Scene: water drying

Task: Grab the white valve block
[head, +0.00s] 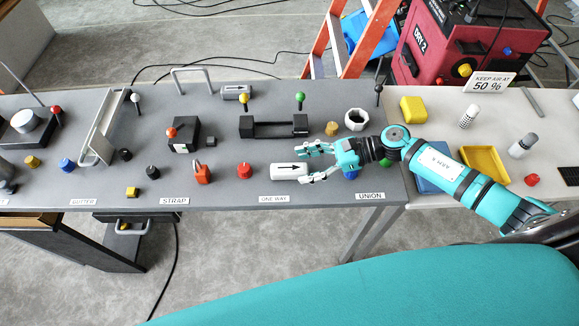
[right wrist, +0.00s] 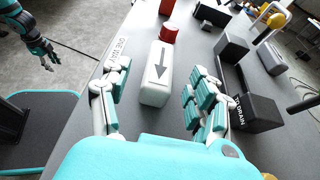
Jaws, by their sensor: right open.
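The white valve block (head: 289,172) lies on the grey bench at the ONE WAY label, with a black arrow on its top. My right gripper (head: 305,166) reaches in from the right with its fingers spread, just at the block's right end. In the right wrist view the white block (right wrist: 155,88) lies between the two open fingers, with a gap visible on both sides. No grip on it shows. My left gripper (right wrist: 46,56) shows small at the upper left of the right wrist view, away from the bench; its jaw state is unclear. It is not in the head view.
A red knob (head: 245,171) stands left of the block. A black drain fixture (head: 273,131) sits behind it. A white ring nut (head: 355,119) and brown knob (head: 332,129) stand behind the gripper. The bench front edge is close, with the ONE WAY label (head: 274,199).

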